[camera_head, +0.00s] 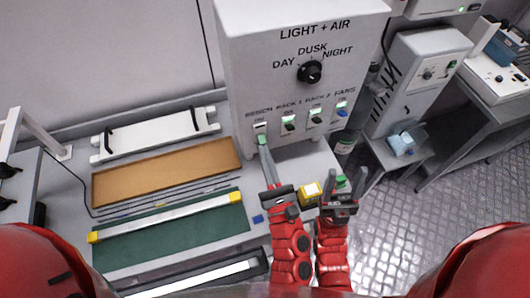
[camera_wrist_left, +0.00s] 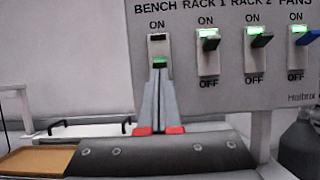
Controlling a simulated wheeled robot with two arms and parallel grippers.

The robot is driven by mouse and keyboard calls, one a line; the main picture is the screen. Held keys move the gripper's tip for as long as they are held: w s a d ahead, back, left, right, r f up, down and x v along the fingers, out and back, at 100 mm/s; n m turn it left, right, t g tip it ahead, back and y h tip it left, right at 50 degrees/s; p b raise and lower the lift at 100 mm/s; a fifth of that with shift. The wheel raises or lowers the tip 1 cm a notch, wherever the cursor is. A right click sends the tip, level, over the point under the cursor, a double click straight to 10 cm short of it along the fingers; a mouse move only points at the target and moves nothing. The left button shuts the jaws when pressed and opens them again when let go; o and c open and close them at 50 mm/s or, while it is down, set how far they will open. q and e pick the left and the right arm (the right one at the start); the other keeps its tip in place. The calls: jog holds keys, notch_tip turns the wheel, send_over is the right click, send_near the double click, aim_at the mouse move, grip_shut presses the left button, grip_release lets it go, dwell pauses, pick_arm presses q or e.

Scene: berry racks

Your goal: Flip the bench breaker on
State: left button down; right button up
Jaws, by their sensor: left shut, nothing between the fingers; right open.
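The bench breaker (camera_head: 260,127) is the leftmost switch on the white control box (camera_head: 240,60). In the left wrist view the bench breaker (camera_wrist_left: 158,49) has a dark window under its ON label and a green piece low on its plate. My left gripper (camera_head: 263,141) is shut and empty, its fingertips right at that green piece; I cannot tell whether they touch. In the left wrist view the left gripper (camera_wrist_left: 160,76) hides the plate's lower end. My right gripper (camera_head: 352,182) is open and empty, lower right of the box.
The rack 1 (camera_wrist_left: 208,42), rack 2 (camera_wrist_left: 257,42) and fans (camera_wrist_left: 303,40) breakers sit close to the right, with green lit windows. A day/dusk/night knob (camera_head: 310,71) is above.

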pick_arm(q)
jog(key=shift+s+d+r+g, duration=0.2)
jog(key=shift+r+g, duration=0.15)
jog(key=shift+g, duration=0.15)
jog(key=shift+s+r, duration=0.1)
jog(key=shift+r, duration=0.15)
jog(key=shift+s+r+b, duration=0.15)
jog(key=shift+r+b, duration=0.2)
jog(key=shift+b, duration=0.15)
jog(key=b+v, duration=0.2)
jog(key=v, duration=0.5)
jog(key=shift+s, duration=0.25)
jog(key=shift+s+f, duration=0.1)
